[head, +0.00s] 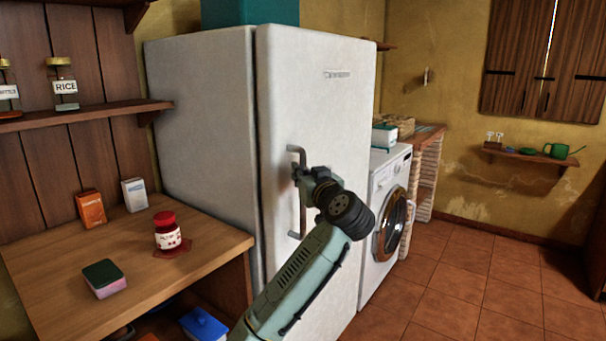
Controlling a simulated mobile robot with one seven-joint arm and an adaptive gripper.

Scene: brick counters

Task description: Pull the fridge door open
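The white fridge (205,120) stands in the middle of the head view. Its door (325,115) faces right and looks closed against the body. The vertical grey door handle (297,222) is near the door's left edge. My gripper (298,175) is at the upper part of the handle, with my arm reaching up from the bottom. The gripper's fingers are small and partly hidden by my wrist, so I cannot tell whether they are closed around the handle or only beside it.
A wooden counter (60,270) left of the fridge holds a red-lidded jar (167,232), two small boxes and a sponge (104,279). A washing machine (388,220) stands right of the fridge. The tiled floor (470,280) at the right is clear.

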